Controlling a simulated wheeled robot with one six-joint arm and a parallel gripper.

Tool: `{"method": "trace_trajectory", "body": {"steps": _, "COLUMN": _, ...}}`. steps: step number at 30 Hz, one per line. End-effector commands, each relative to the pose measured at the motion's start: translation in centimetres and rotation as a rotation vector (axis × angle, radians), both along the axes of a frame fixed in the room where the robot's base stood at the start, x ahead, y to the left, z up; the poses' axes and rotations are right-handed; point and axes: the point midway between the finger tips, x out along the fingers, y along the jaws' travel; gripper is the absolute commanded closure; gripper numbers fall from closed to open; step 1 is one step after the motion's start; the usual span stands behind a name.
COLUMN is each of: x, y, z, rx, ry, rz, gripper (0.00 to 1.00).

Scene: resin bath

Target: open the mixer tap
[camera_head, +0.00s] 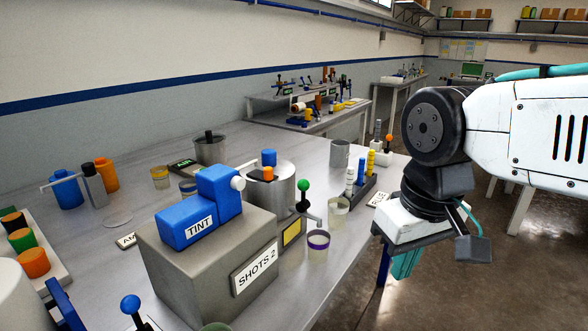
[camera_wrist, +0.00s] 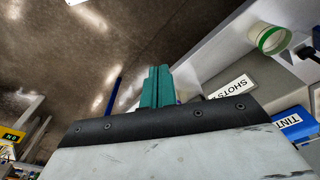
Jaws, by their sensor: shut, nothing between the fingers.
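My gripper (camera_head: 405,264) hangs past the bench's front edge at the right, over the floor, with its teal fingers shut and empty. The shut fingers also show in the wrist view (camera_wrist: 158,86). A steel pot (camera_head: 284,192) with a blue top stands behind the grey SHOTS 2 box. A lever with a green knob (camera_head: 303,186) stands upright at the pot's front right, by a small spout (camera_head: 314,218). No label reads mixer, so I cannot tell for sure that this is the mixer tap. My gripper is well apart from it, to its right.
A blue TINT block (camera_head: 198,222) sits on the SHOTS 2 box (camera_head: 215,262). The floor beside the bench is clear.

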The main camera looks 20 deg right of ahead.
Motion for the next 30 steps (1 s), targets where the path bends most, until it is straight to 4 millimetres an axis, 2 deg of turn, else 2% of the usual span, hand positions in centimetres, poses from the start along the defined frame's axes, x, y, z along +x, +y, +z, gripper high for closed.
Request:
{"method": "trace_trajectory", "body": {"steps": 5, "x": 6.1, "y": 0.6, "z": 4.4, "rx": -0.003, "ry": 0.033, "rz": 0.073, "gripper": 1.0}}
{"method": "trace_trajectory", "body": {"steps": 9, "x": 13.1, "y": 1.0, "z": 7.7, "rx": -0.005, "ry": 0.067, "rz": 0.154, "gripper": 1.0}}
{"method": "trace_trajectory", "body": {"steps": 12, "x": 18.3, "y": 1.4, "z": 9.3, "rx": -0.004, "ry": 0.091, "rz": 0.213, "gripper": 1.0}}
{"method": "trace_trajectory", "body": {"steps": 18, "x": 28.3, "y": 2.5, "z": 10.2, "rx": 0.0, "ry": 0.133, "rz": 0.325, "gripper": 1.0}}
{"method": "trace_trajectory", "body": {"steps": 21, "x": 32.0, "y": 3.0, "z": 9.9, "rx": 0.002, "ry": 0.149, "rz": 0.368, "gripper": 1.0}}
{"method": "trace_trajectory", "body": {"steps": 25, "x": 35.2, "y": 3.4, "z": 9.4, "rx": 0.004, "ry": 0.161, "rz": 0.405, "gripper": 1.0}}
{"method": "trace_trajectory", "body": {"steps": 30, "x": 36.7, "y": 3.6, "z": 9.0, "rx": 0.004, "ry": 0.168, "rz": 0.427, "gripper": 1.0}}
